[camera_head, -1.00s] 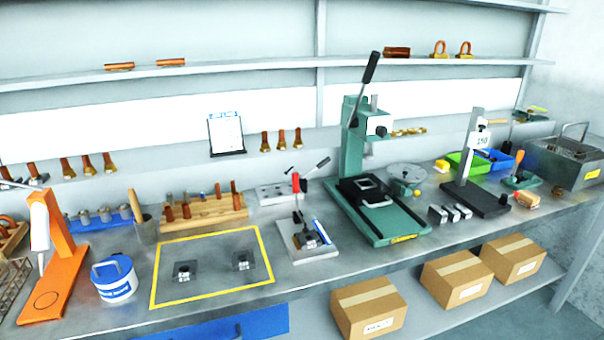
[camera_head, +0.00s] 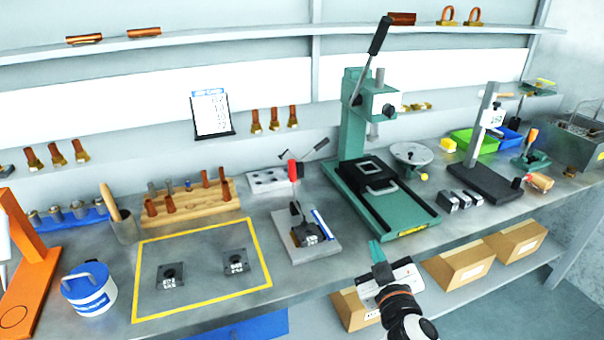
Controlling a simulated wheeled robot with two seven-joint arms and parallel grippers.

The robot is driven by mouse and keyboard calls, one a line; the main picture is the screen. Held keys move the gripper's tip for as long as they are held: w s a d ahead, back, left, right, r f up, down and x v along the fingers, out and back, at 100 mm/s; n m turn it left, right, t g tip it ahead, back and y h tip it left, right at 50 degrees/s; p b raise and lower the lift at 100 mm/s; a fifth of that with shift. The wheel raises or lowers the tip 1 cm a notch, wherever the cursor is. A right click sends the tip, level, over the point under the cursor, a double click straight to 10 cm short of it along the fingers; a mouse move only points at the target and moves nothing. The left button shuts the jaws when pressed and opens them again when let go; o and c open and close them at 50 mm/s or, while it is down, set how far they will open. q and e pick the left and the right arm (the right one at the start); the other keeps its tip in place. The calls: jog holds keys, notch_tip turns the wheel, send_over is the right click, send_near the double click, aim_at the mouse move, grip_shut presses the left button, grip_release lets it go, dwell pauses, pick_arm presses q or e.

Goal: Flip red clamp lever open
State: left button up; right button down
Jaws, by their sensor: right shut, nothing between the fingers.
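The red clamp lever (camera_head: 292,171) stands upright on the toggle clamp, its red grip at the top. The clamp sits on a grey base plate (camera_head: 326,248) on the bench, with a small dark block (camera_head: 308,234) at its front. My right gripper (camera_head: 376,250) has come in from the bottom, in front of the bench edge. It is shut and empty, below and to the right of the clamp, and apart from it. My left gripper is not in view.
A green arbor press (camera_head: 404,222) stands right of the clamp. A yellow-framed area (camera_head: 201,302) with two small dark blocks lies left. A wooden rack (camera_head: 190,206) and a grey holed block (camera_head: 268,181) stand behind. Cardboard boxes (camera_head: 516,240) sit on the lower shelf.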

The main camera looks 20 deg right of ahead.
jog(key=w+a+r+n+t+y, duration=0.1)
jog(key=w+a+r+n+y, duration=0.2)
jog(key=r+n+y, duration=0.4)
jog(key=w+a+r+n+t+y, duration=0.25)
jog(key=r+n+y, duration=0.25)
jog(key=n+y, duration=0.25)
jog(key=w+n+g, duration=0.1)
jog(key=n+g, duration=0.1)
jog(key=w+d+f+n+g, duration=0.1)
jog(key=n+g, duration=0.1)
jog(key=g, duration=0.1)
jog(key=w+d+f+n+g, duration=0.1)
jog(key=n+g, duration=0.1)
jog(key=shift+w+f+n+h, duration=0.2)
jog(key=shift+w+n+h, duration=0.1)
jog(key=shift+n+h, duration=0.05)
jog(key=shift+a, duration=0.1)
jog(key=w+d+p+x, duration=0.1)
jog(key=d+x, duration=0.1)
jog(key=x, duration=1.1)
jog(key=shift+w+f, duration=0.25)
